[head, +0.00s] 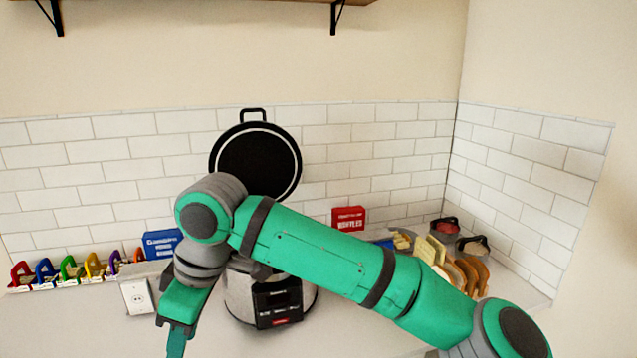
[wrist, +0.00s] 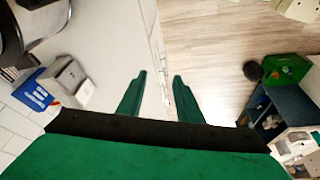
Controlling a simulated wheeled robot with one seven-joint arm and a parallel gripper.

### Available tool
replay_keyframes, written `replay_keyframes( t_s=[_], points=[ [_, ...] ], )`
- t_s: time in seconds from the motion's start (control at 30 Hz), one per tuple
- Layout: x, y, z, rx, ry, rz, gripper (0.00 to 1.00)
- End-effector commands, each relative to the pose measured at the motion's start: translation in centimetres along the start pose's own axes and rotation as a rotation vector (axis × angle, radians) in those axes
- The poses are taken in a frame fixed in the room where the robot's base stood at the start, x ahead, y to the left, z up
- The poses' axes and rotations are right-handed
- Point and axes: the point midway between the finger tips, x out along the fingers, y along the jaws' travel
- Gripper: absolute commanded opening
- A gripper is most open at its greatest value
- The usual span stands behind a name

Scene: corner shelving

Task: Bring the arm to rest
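My green arm (head: 330,258) reaches across the head view from the lower right, over the counter, and bends down at its left end. My gripper (wrist: 159,75) shows in the wrist view as two green fingers with a clear gap between them and nothing held. The fingers point over the edge where the white counter (wrist: 105,55) meets the open space above the wooden floor (wrist: 210,50). In the head view only part of the gripper's green end shows at the lower left, and its tips are not clear.
A grey cooker (head: 240,295) stands behind my arm, with a black pan (head: 258,155) against the tiles. Several coloured holders (head: 70,268), a blue box (head: 160,243) and a red box (head: 348,218) line the back. In the wrist view, a green box (wrist: 287,68) is at right.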

Motion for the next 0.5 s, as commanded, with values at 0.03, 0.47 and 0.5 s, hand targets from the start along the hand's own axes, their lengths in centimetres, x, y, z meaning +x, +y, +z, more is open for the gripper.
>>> replay_keyframes(
  t_s=[0.03, 0.47, 0.5],
  points=[
    [0.9, -0.1, -1.0, -0.006, 0.055, -0.01, 0.33],
    [4.0, 0.9, -8.7, 0.043, 0.579, -0.003, 0.33],
    [4.2, 1.0, -9.2, 0.055, 0.625, 0.0, 0.33]
  ],
)
